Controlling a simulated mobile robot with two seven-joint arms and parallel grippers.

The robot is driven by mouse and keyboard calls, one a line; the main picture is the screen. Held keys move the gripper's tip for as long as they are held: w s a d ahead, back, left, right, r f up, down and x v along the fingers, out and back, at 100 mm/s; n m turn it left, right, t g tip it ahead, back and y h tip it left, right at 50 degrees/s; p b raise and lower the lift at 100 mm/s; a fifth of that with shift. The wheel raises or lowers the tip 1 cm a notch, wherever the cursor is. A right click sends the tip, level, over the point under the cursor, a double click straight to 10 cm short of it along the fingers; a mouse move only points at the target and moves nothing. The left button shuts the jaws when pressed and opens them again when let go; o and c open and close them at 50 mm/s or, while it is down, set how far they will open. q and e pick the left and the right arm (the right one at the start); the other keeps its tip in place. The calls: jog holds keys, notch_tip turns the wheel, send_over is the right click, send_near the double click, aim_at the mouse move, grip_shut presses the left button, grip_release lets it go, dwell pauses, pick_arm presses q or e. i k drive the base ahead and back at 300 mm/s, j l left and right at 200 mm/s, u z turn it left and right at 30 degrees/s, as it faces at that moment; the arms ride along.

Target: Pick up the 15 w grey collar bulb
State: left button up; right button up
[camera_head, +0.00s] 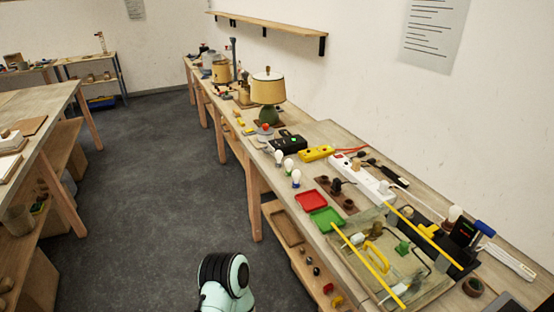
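Several white bulbs stand upright along the front edge of the long bench on the right. The nearest bulb (296,178) seems to have a blue collar, and the one behind it (288,163) a green collar. A third bulb (279,156) stands just beyond them; its collar looks greyish, but it is too small to be sure. Another pale bulb (454,213) is at the right, by a black device. No wattage marking is readable. Neither gripper is in view; only a teal and black part of my arm shows at the bottom.
A red tray (310,200) and a green tray (326,219) lie near the bulbs. A black box (288,144), a yellow block (316,153), a white power strip (362,180) and a shaded lamp (268,88) crowd the bench. Grey floor (165,170) is clear on the left.

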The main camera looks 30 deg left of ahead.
aim_at(279, 155)
jog(key=i+j, duration=0.15)
jog(key=j, duration=0.25)
jog(key=i+j, duration=0.15)
jog(key=j, duration=0.2)
jog(key=i+j, duration=0.15)
jog(key=j, duration=0.25)
jog(key=i+j, duration=0.15)
jog(key=j, duration=0.2)
jog(key=i+j, duration=0.2)
jog(key=j, duration=0.2)
jog(key=i+j, duration=0.15)
jog(key=j, duration=0.25)
jog(key=i+j, duration=0.15)
jog(key=j, duration=0.2)
jog(key=i+j, duration=0.15)
jog(key=j, duration=0.25)
jog(key=z, duration=0.05)
